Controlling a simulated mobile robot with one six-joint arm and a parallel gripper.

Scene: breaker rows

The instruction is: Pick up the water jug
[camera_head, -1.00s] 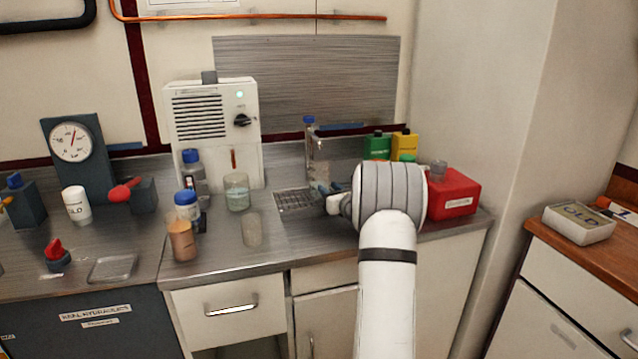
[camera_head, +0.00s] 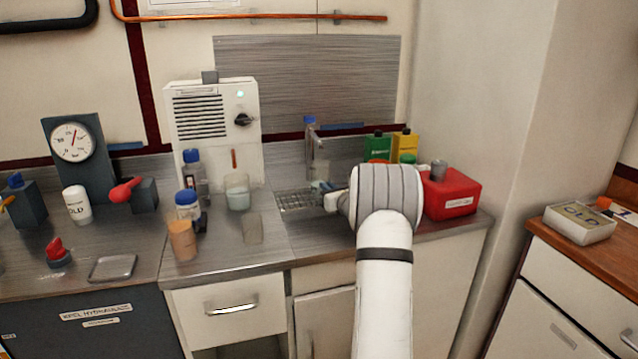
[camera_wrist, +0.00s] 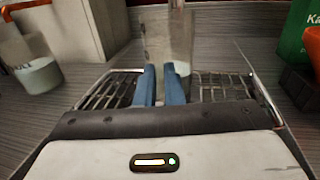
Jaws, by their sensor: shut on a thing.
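My gripper (camera_wrist: 161,85) shows its two blue fingers close together in the wrist view. They are shut on a clear, see-through vessel (camera_wrist: 168,35), which I take to be the water jug. It stands upright just beyond the fingertips, above or beside the sink grate (camera_wrist: 225,88). I cannot tell whether its base touches anything. In the head view my white wrist hides most of the gripper and the held vessel beside the tap (camera_head: 314,150).
A glass beaker (camera_head: 237,192) with pale liquid stands left of the sink. A blue-capped jar (camera_head: 187,205) and a tan cup (camera_head: 182,240) are further left. A red box (camera_head: 452,194) stands close right of my wrist, with green (camera_head: 377,146) and yellow (camera_head: 404,146) containers behind.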

